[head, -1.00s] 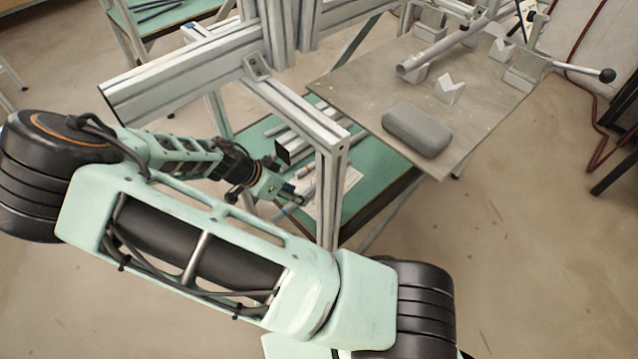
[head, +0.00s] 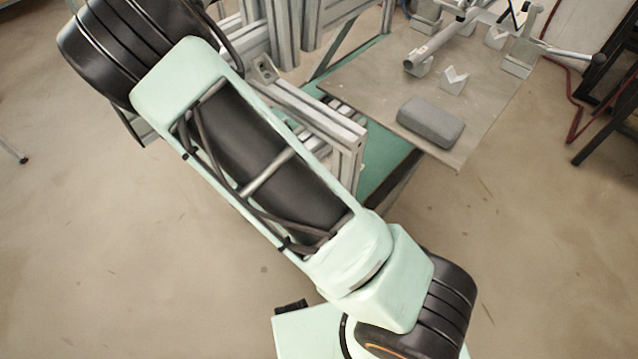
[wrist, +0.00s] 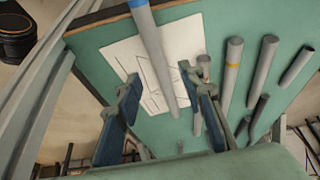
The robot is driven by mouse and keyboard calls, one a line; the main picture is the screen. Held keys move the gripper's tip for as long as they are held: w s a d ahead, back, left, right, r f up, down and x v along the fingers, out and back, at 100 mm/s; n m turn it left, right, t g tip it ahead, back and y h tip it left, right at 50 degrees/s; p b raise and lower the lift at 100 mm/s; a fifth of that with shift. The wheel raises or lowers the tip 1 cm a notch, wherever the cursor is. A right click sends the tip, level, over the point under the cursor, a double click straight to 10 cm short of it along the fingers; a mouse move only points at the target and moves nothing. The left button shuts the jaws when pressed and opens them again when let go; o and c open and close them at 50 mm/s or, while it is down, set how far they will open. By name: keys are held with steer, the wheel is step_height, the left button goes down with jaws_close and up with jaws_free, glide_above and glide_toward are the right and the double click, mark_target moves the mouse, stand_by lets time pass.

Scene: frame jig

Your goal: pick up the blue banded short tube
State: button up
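In the wrist view a grey tube with a blue band (wrist: 158,60) runs from the top edge down over a white drawing sheet. Its blue band is at the top edge, where that end is cut off by the frame. My gripper (wrist: 158,82) is open, with its two fingers on either side of the tube in the picture. I see no finger touching the tube, and how far the tube lies beyond the fingertips is hard to tell. In the head view my gripper and the tube are hidden behind my arm.
Several other tubes lie to the right on the green tabletop (wrist: 90,48), including one with a yellow-orange band (wrist: 232,72). An aluminium frame (head: 345,140) stands beside the table. A plate (head: 375,95) with a grey block (head: 431,122) and V-blocks is to the right.

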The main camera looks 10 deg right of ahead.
steer(key=b+x, duration=0.1)
steer(key=x, duration=0.4)
steer(key=shift+d, duration=0.25)
steer(key=shift+c, duration=0.4)
jaws_close()
